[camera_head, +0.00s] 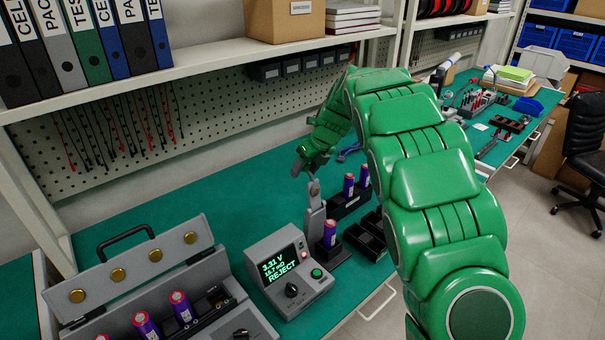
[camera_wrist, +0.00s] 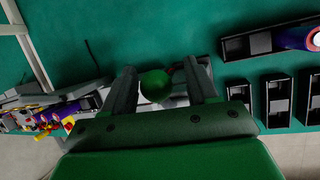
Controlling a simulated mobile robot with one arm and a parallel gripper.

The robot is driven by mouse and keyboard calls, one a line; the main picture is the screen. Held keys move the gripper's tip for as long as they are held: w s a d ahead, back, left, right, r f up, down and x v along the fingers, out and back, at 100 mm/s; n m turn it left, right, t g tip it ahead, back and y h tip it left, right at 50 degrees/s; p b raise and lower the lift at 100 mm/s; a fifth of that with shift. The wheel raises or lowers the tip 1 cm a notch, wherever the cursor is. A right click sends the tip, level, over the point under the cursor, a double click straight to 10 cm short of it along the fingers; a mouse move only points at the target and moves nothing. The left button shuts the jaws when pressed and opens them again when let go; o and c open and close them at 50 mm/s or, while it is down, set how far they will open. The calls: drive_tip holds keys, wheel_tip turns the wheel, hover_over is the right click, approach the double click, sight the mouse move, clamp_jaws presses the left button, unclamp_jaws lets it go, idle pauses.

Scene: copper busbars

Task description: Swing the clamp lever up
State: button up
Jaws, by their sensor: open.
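A grey upright arm (camera_head: 315,215), which looks like the clamp lever, stands on the bench beside a purple cell (camera_head: 330,234) and right of the tester. My gripper (camera_head: 310,180) is at its upper end. In the wrist view my gripper (camera_wrist: 161,76) is open, its two grey fingers apart. A green ball knob (camera_wrist: 155,86) lies between them in that view, with grey metal behind it. I cannot tell whether the fingers touch the knob. The knob is not distinct in the head view.
The tester (camera_head: 289,270) shows REJECT. An open grey case (camera_head: 140,268) with several cells is at left. A black tray (camera_head: 345,207) holds two cells; empty black bins (camera_head: 366,240) stand in front. Free green bench (camera_head: 215,190) lies behind the tester.

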drive_tip(key=v, duration=0.5)
drive_tip(key=shift+d+r, duration=0.1)
drive_tip(key=shift+c, duration=0.4)
drive_tip(key=shift+d, duration=0.1)
drive_tip(key=shift+c, duration=1.3)
drive_tip(key=shift+d+r, duration=0.15)
drive_tip(key=shift+c, duration=1.2)
drive_tip(key=d+r+n, duration=0.1)
drive_tip(key=n, duration=0.1)
drive_tip(key=d+r+n+t, duration=0.1)
drive_tip(key=d+n, duration=0.1)
drive_tip(key=d+r+n, duration=0.1)
drive_tip(key=shift+s+d+r+n+t+y, duration=0.3)
drive_tip(key=shift+s+d+n, duration=0.05)
drive_tip(key=shift+s+n, duration=0.05)
clamp_jaws()
drive_tip(key=s+d+r+n+t+y, duration=0.25)
drive_tip(key=s+r+n, duration=0.35)
drive_tip(key=n, duration=0.9)
drive_tip(key=shift+h, duration=0.25)
drive_tip(key=x, duration=0.9)
drive_tip(key=f+x, duration=0.1)
drive_tip(key=x, duration=0.4)
drive_tip(key=shift+s+d, duration=0.4)
